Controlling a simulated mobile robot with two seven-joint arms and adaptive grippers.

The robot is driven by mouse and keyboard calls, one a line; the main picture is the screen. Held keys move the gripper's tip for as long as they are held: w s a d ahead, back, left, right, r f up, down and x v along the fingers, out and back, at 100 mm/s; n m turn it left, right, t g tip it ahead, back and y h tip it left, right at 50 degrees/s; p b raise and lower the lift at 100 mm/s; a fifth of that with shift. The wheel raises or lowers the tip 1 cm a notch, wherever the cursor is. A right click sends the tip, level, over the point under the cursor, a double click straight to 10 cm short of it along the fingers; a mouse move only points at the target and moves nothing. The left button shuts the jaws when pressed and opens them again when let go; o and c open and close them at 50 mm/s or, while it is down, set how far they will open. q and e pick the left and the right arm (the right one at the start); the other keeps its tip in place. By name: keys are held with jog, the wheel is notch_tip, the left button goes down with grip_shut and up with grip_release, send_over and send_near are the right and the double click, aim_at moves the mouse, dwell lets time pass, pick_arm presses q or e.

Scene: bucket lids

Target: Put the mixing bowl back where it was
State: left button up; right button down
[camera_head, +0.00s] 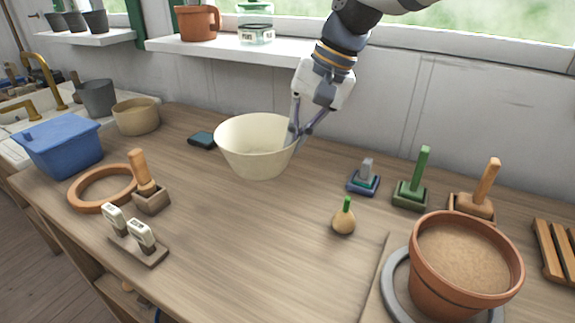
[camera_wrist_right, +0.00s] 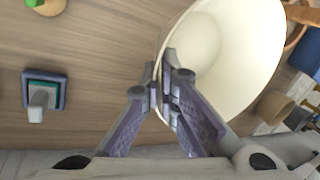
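The cream mixing bowl (camera_head: 250,150) is at the back middle of the wooden bench, upright or nearly so. I cannot tell whether its base touches the bench. My right gripper (camera_head: 297,138) comes down from above at the bowl's right rim. In the right wrist view the fingers (camera_wrist_right: 168,95) are closed across the wall of the bowl (camera_wrist_right: 225,60), one inside and one outside. My left gripper is in neither view.
A dark teal block (camera_head: 202,139) lies just left of the bowl. Right of it stand a small blue-grey stamp (camera_head: 364,178), a green-handled stamp (camera_head: 411,190) and a pear-shaped object (camera_head: 344,218). A large soil-filled pot (camera_head: 462,270) stands front right. The bench's middle front is clear.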

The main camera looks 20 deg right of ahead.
jog(key=w+f, duration=0.2)
jog(key=f, duration=0.1)
jog(key=w+f, duration=0.1)
jog(key=shift+d+f+b, duration=0.35)
jog(key=shift+f+b, duration=0.05)
jog(key=shift+w+d+f, duration=0.1)
jog(key=shift+w+f, duration=0.1)
jog(key=shift+f, duration=0.65)
jog(key=shift+w+d+f, duration=0.1)
jog(key=shift+w+f, duration=0.05)
jog(key=shift+f, duration=0.7)
jog(key=shift+a, duration=0.1)
jog(key=shift+f, duration=0.15)
jog(key=c, duration=1.8)
grip_release()
jog(key=v, duration=1.2)
jog(key=shift+p, duration=0.35)
